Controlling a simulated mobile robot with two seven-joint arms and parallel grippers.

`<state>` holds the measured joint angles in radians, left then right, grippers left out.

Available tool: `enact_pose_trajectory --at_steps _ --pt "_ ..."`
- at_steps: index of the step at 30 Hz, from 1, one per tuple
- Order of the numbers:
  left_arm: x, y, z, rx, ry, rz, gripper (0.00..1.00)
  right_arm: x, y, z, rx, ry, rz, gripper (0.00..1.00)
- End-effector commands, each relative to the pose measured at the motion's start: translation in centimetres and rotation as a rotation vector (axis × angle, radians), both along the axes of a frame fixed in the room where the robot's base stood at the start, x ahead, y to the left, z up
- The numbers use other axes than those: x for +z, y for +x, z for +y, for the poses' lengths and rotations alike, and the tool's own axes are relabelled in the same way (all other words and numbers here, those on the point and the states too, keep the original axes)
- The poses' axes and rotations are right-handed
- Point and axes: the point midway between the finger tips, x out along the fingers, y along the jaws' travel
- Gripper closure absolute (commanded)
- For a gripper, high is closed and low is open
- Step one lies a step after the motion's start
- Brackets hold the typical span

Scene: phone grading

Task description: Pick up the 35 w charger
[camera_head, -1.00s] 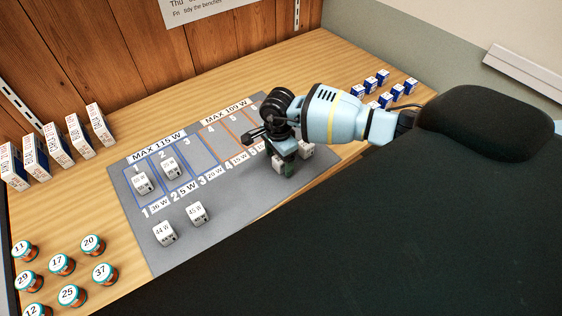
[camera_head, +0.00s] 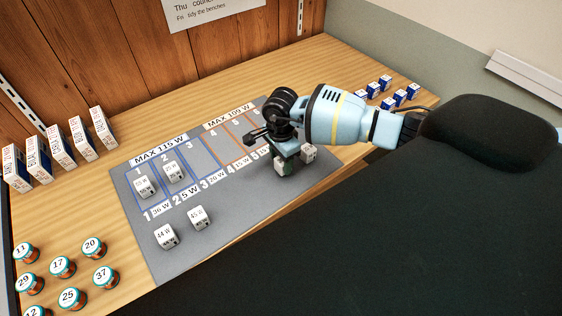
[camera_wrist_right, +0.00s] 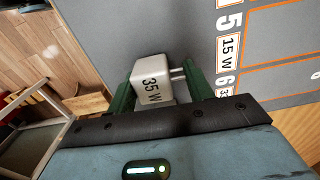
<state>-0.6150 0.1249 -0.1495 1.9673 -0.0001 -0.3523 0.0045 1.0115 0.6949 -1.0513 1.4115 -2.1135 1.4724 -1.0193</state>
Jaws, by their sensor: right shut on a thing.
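The 35 W charger (camera_wrist_right: 153,82) is a white block with two metal prongs. In the right wrist view it sits between the green fingers of my right gripper (camera_wrist_right: 158,92), which is shut on it. In the head view my right gripper (camera_head: 287,165) points down at the right end of the grey mat, and a white part of the charger (camera_head: 280,168) shows at its fingers. I cannot tell whether it is clear of the mat. My left gripper is not in view.
Another white charger (camera_head: 308,153) stands close beside my right gripper. Chargers marked 44 W (camera_head: 166,236) and 45 W (camera_head: 199,218) stand on the grey mat (camera_head: 225,236), with two more in its marked slots. Numbered jars (camera_head: 64,267) and boxes (camera_head: 80,139) stand left; small blue-white boxes (camera_head: 386,83) stand at the back right.

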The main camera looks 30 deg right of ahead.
Motion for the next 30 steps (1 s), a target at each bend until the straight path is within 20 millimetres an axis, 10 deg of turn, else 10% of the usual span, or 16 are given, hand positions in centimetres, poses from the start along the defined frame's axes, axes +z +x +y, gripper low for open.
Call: enact_pose_trajectory --at_steps 4,21,30 --pt "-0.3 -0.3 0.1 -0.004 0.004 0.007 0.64 2.4 0.1 -0.1 0.0 0.0 -0.004 0.72" --pt "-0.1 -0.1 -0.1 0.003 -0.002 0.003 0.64 3.3 -11.6 -4.1 0.0 -0.003 0.004 0.72" --pt "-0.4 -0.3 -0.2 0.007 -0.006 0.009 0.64 3.7 -14.7 -5.1 0.0 -0.001 0.001 0.72"
